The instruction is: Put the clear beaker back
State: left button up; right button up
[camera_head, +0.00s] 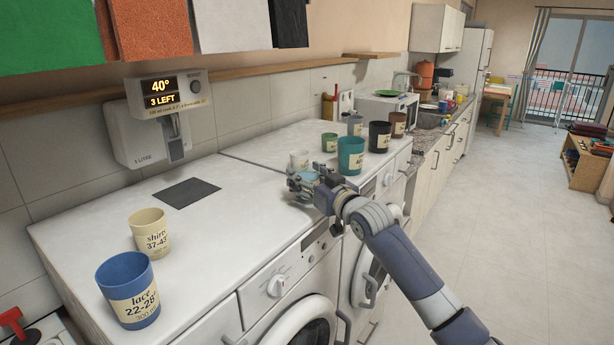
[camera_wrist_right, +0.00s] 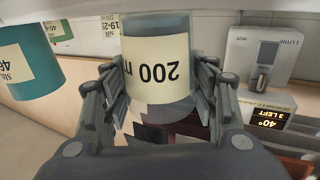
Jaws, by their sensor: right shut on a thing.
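The clear beaker (camera_wrist_right: 158,65) shows up close in the right wrist view, with a cream label reading "200 m…", upside down in that picture. My right gripper (camera_wrist_right: 158,100) is shut around it, one finger on each side. I cannot tell whether the beaker touches the surface. My left gripper is not in view.
A dark mat (camera_head: 188,193) lies under the wall dispenser (camera_head: 165,120). Cream (camera_head: 149,233) and blue (camera_head: 128,291) cups stand at left.

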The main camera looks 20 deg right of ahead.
jog(key=o, duration=0.6)
jog(key=shift+f, duration=0.15)
jog(key=o, duration=0.4)
jog(key=shift+o, duration=0.2)
jog(key=shift+r, duration=0.25)
jog(key=shift+s+d+f, duration=0.1)
jog(key=shift+s+f, duration=0.05)
jog(key=shift+s, duration=0.1)
jog(key=b+v, duration=0.3)
jog(key=v, duration=0.8)
jog(key=shift+s, duration=0.3)
